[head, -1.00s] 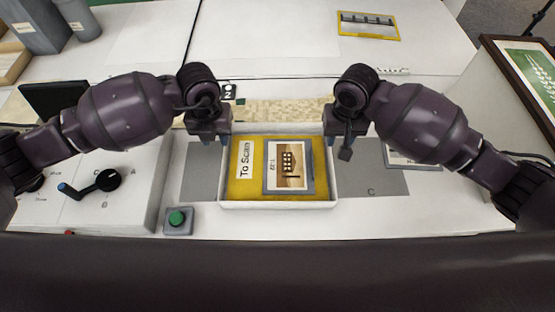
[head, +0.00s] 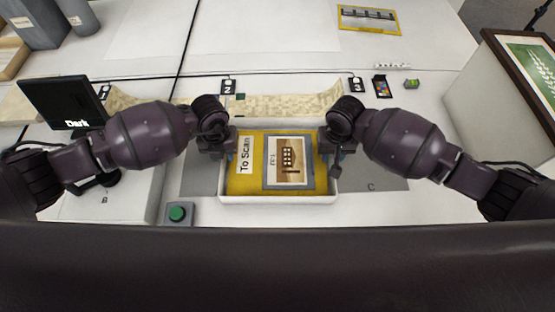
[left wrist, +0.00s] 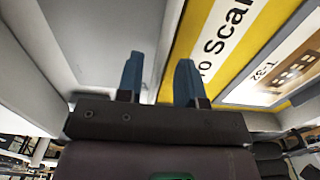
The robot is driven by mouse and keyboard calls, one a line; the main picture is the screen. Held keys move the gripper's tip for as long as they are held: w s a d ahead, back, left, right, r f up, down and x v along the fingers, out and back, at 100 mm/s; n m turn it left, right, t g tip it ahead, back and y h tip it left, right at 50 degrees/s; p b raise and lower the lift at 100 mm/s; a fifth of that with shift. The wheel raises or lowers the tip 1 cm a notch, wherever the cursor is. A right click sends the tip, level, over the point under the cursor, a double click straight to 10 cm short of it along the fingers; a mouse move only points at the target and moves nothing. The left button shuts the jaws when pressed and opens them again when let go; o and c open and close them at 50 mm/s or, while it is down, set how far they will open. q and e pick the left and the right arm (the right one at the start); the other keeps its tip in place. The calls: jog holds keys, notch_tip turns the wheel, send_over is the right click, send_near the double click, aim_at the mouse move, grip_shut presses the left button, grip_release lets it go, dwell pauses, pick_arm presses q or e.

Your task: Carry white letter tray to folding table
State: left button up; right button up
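The white letter tray (head: 280,200) sits on the white work table, holding a yellow "To Scan" folder (head: 243,182) and a picture card (head: 289,165). My left gripper (head: 230,153) is at the tray's left wall. In the left wrist view its two blue fingers (left wrist: 158,82) stand apart, with the tray wall (left wrist: 163,60) running between them. My right gripper (head: 331,155) is at the right wall, one finger showing inside the tray, apart from the wall. Its outer finger is mostly hidden. The folding table cannot be made out.
A green button box (head: 178,213) stands near the tray's front left corner. A dark screen (head: 62,102) stands at the left. A long beige strip (head: 285,105) lies behind the tray. A framed picture (head: 530,70) is at the right. Grey mats flank the tray.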

pick_arm(q)
jog(key=shift+f, duration=0.45)
pick_arm(e)
jog(key=shift+f, duration=0.4)
pick_arm(q)
grip_shut()
pick_arm(e)
grip_shut()
